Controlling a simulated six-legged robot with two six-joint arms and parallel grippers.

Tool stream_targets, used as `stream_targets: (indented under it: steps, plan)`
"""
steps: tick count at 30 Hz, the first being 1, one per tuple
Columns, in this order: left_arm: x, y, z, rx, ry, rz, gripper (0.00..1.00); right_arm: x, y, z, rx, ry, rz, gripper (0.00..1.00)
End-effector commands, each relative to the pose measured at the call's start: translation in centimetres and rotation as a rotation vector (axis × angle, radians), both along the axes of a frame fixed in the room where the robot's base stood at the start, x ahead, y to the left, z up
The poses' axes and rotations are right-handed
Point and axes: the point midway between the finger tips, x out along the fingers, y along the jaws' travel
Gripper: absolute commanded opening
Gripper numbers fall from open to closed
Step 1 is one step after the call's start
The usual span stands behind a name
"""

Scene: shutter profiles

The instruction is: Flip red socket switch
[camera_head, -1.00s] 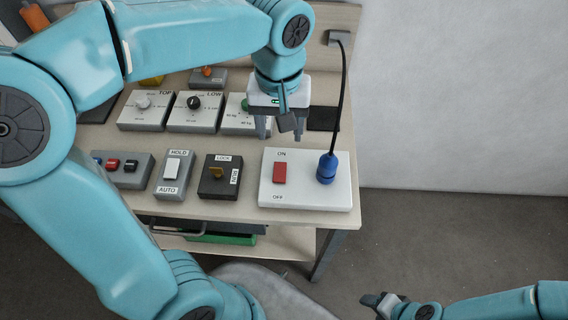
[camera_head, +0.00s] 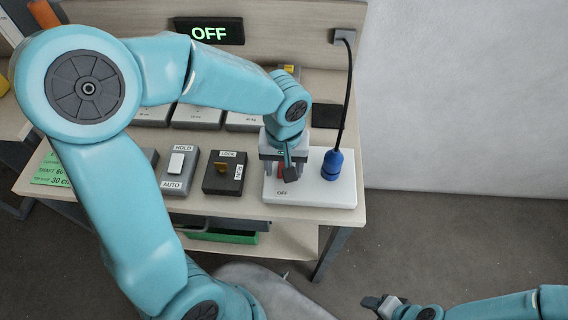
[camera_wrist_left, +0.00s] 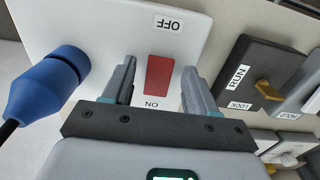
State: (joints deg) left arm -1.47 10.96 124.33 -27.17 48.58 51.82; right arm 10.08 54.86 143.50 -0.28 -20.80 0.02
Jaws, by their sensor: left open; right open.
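The red switch (camera_wrist_left: 158,76) is a rocker on a white socket plate (camera_head: 325,190), marked ON at one end and OFF at the other. A blue plug (camera_head: 332,165) with a black cable sits in the plate beside it. My left gripper (camera_head: 282,174) is over the switch and hides most of it in the head view. In the left wrist view, the left gripper's fingers (camera_wrist_left: 159,74) are open, one on each side of the switch, with nothing between them gripped. I cannot tell whether they touch the plate. My right gripper (camera_head: 378,303) is open and empty, low, away from the table.
A dark display (camera_head: 209,31) on the back panel reads OFF in green. Left of the plate are a black LOCK/RUN box (camera_head: 225,173) with an orange knob and a grey HOLD/AUTO box (camera_head: 180,170). The plug's cable rises to a wall outlet (camera_head: 344,37).

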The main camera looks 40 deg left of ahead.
Motion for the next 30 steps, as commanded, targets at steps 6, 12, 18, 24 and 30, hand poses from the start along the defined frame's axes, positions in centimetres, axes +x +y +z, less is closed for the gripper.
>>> stream_targets:
  steps: [6,12,18,24,30]
  plan:
    - [0.0,0.0,0.0,0.0,0.0,0.0,0.02,0.0,0.0,0.0,0.0,0.0,0.0,0.57]
    - [0.1,0.1,0.3,-0.005,0.012,0.001,0.01,0.0,0.0,0.5,0.0,0.0,0.0,0.57]
    - [0.5,0.4,0.9,-0.093,0.161,0.005,0.01,0.0,0.0,3.9,0.0,0.0,0.0,0.57]
    - [0.9,0.6,0.5,-0.173,0.286,0.003,0.01,0.0,0.0,5.5,0.0,0.0,0.0,0.57]
    - [0.9,0.6,0.2,-0.19,0.308,0.001,0.01,0.0,0.0,5.4,0.0,0.0,0.0,0.57]
